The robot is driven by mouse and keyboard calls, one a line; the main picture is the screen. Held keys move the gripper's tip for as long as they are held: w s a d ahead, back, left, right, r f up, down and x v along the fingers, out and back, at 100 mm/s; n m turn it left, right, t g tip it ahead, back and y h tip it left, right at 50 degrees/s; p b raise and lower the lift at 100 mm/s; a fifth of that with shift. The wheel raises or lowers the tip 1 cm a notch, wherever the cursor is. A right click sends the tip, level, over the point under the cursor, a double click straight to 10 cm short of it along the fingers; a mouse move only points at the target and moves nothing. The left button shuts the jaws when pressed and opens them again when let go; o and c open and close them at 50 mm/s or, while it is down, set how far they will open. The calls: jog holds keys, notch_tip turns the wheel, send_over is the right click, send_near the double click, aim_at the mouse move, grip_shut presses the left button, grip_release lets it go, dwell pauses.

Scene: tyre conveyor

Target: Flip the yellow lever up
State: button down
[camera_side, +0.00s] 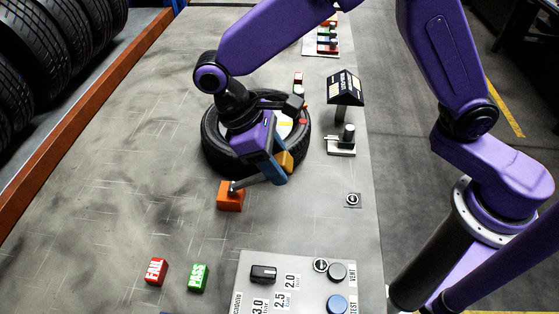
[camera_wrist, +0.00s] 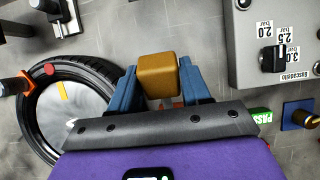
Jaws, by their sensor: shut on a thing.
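The lever has an orange base (camera_side: 231,198) on the grey table, a thin grey rod leaning out to the right, and a yellow handle (camera_side: 286,160) at the rod's end. The rod looks low and close to level in the side view. My gripper (camera_side: 279,172) has blue fingers and is shut on the yellow handle. In the wrist view the yellow handle (camera_wrist: 158,75) sits between both blue fingers of my gripper (camera_wrist: 160,90). The base is mostly hidden there, with a bit of orange-red showing below the handle.
A tyre (camera_side: 213,145) lies just behind the lever. Red FAIL (camera_side: 155,271) and green PASS (camera_side: 197,277) blocks stand at front left. A control panel (camera_side: 245,275) is at the front. A black sign (camera_side: 345,88) and a post fixture (camera_side: 347,138) stand at right. The left table is clear.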

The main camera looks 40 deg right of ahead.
jog(key=shift+w+a+r+g+h, duration=0.3)
jog(key=shift+r+g+h, duration=0.05)
jog(key=shift+g+h, duration=0.05)
jog(key=c, duration=0.6)
grip_release()
jog(key=shift+r, duration=0.1)
jog(key=v, duration=1.2)
